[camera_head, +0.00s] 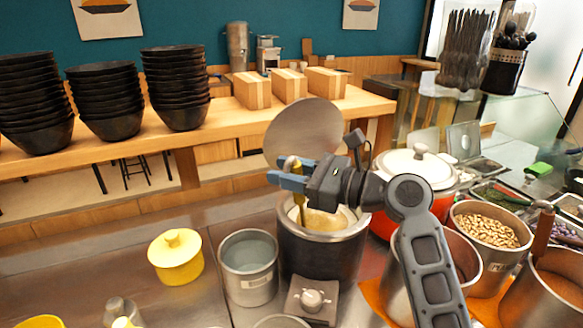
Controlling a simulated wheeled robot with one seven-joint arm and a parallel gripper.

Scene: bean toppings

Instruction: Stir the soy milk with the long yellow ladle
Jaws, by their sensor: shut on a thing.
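The soy milk (325,219) is a pale cream liquid in a dark round pot (320,258) with a metal rim. The pot's round lid (304,129) stands raised behind it. The long yellow ladle (299,203) dips down into the pot at its left side, and its lower end is hidden in the pot. My gripper (284,174), with blue fingers, is above the pot's left rim and shut on the upper part of the ladle. My gripper and arm cover part of the pot's right side.
A metal pot of greyish liquid (248,268) stands left of the dark pot, and a yellow lidded pot (175,257) farther left. A red pot with a white lid (416,166) and a pot of beans (490,233) stand right. Bare counter (80,270) lies left.

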